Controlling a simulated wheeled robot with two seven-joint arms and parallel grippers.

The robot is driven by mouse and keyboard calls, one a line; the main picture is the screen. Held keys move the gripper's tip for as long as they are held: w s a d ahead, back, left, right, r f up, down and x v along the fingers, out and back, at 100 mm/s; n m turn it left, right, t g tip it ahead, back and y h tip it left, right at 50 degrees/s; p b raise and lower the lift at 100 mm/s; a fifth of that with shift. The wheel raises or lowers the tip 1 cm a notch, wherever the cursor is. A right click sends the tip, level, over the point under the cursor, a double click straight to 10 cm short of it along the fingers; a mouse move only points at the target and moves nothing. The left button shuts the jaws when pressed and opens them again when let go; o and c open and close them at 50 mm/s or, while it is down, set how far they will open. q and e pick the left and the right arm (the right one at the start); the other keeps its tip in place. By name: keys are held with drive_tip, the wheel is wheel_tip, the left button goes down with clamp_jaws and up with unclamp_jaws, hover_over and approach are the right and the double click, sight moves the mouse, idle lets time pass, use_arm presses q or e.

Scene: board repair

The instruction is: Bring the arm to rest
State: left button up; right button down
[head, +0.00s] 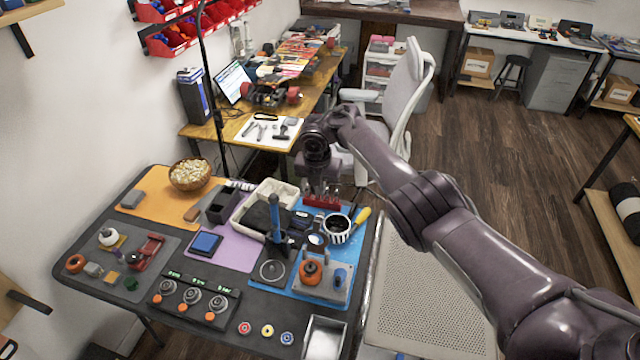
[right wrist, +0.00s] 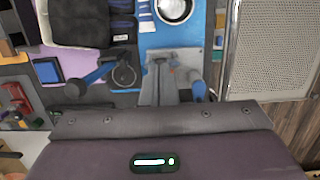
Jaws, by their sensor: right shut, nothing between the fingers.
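My right arm (head: 440,210) reaches in from the lower right of the head view. My right gripper (head: 320,188) points down above the far right part of the dark workbench (head: 150,292). It is shut and empty. In the right wrist view the narrow closed fingers (right wrist: 160,72) stand over the grey metal fixture plate (right wrist: 188,62). In the head view that plate (head: 322,284) carries an orange-topped part and a blue part. My left gripper is in neither view.
Near the gripper are a striped white cup (head: 338,228), a yellow-handled tool (head: 362,217) and an upright blue-handled tool (head: 275,215). A bowl (head: 190,174) stands at the back left. A perforated metal surface (head: 425,295) lies right of the bench, and a chair (head: 405,90) behind it.

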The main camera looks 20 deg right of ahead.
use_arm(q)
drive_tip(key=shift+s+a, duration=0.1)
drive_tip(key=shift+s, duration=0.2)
